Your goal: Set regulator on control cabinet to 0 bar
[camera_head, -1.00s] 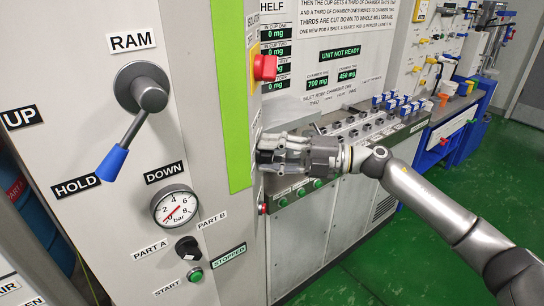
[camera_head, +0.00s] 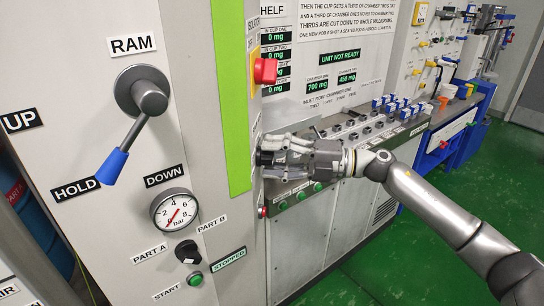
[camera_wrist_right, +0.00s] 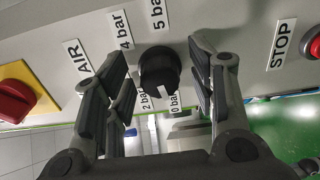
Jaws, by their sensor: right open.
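The regulator is a round black knob (camera_wrist_right: 160,70) with a short white mark, on a grey panel in the right wrist view. Labels 2 bar, 4 bar, 5 bar and 0 bar surround it. The mark points down in the picture, between the 2 bar (camera_wrist_right: 146,103) and 0 bar (camera_wrist_right: 174,105) labels, and I cannot tell its exact setting. My right gripper (camera_wrist_right: 160,85) is open, with its fingers on either side of the knob; contact is not clear.
In the wrist view a red switch on a yellow plate (camera_wrist_right: 14,98) sits by the AIR label, and a red STOP button (camera_wrist_right: 315,47) is at right. The cabinet front has a RAM lever (camera_head: 130,138) and a bar gauge (camera_head: 174,210). Green floor (camera_head: 365,265) is clear at right.

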